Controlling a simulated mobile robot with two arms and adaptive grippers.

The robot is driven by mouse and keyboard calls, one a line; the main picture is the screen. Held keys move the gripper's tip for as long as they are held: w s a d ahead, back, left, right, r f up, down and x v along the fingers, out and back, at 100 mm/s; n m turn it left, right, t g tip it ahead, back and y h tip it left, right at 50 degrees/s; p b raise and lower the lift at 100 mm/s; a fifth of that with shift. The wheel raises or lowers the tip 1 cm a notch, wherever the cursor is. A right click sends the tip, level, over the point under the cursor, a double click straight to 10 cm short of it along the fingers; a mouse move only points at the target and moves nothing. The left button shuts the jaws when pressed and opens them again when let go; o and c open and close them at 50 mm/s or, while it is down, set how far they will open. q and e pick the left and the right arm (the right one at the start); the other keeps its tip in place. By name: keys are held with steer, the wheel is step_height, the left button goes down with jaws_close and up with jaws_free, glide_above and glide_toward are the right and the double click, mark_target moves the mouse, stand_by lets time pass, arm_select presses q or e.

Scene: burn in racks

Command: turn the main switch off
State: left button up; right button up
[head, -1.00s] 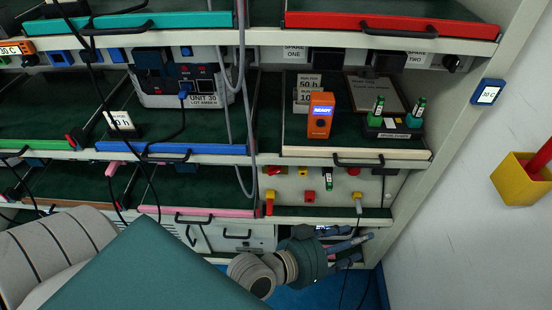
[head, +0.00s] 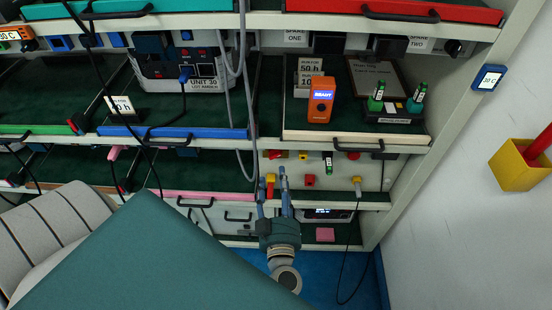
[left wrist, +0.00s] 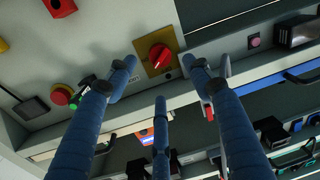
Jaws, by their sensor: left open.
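The main switch (left wrist: 160,55) is a red rotary knob on a yellow square plate, on the pale panel in the left wrist view. In the head view it shows small (head: 277,155) on the panel under the middle shelf. My left gripper (head: 284,175) points up at the panel from below, just under the switch. In the left wrist view its blue fingers (left wrist: 160,75) are spread open, with the knob between the two upper fingertips. I see no finger closed on the knob; the exact gap is hard to judge. My right gripper is not in view.
The panel also carries a red button with a yellow ring (left wrist: 62,94), a red box (left wrist: 60,6) and a yellow plug (head: 357,183) with a hanging cable. Above are an orange handheld device (head: 321,100) and trays with black handles. Grey cables hang left of the gripper.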

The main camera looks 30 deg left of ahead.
mark_target(276, 158)
arm_select(q)
steer(key=x, duration=0.8)
steer(key=shift+w+a, duration=0.2)
steer(key=shift+w, duration=0.05)
steer(key=c, duration=1.1)
